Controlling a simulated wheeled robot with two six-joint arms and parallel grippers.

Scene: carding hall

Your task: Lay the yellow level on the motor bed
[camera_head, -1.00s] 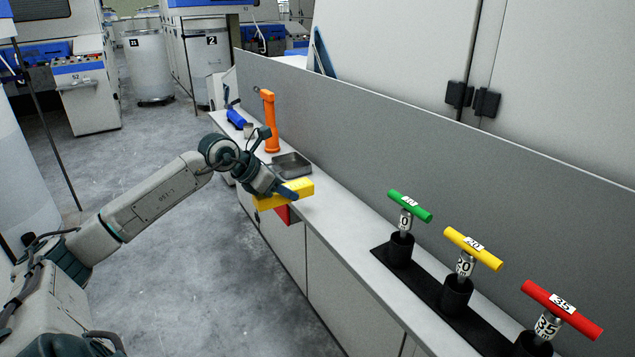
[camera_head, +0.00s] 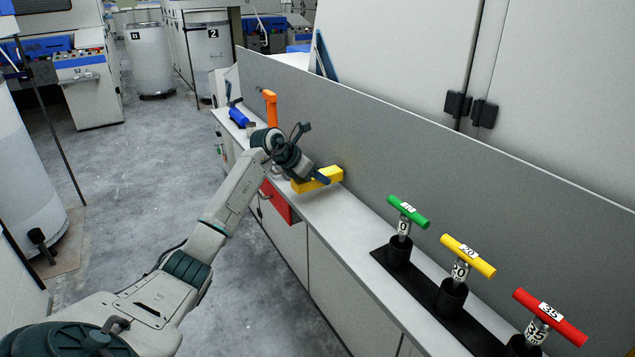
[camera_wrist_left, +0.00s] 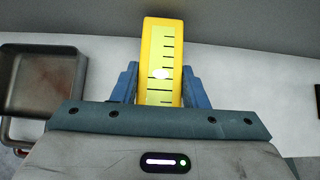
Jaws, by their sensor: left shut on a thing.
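The yellow level (camera_head: 330,174) is a yellow bar over the bench top, close to the grey back panel. In the left wrist view the level (camera_wrist_left: 161,60) shows a pale scale face with dark marks. My left gripper (camera_head: 318,177) is shut on it, with blue fingers on both sides of the bar. I cannot tell whether the level touches the bench. I cannot make out a motor bed in either view. My right gripper is not in view.
A metal tray (camera_wrist_left: 42,45) lies left of the gripper. An orange tool (camera_head: 270,105) and a blue object (camera_head: 238,116) stand farther back. Green (camera_head: 408,212), yellow (camera_head: 467,256) and red (camera_head: 550,317) T-handles stand in black holders. A red part (camera_head: 276,203) is at the bench front.

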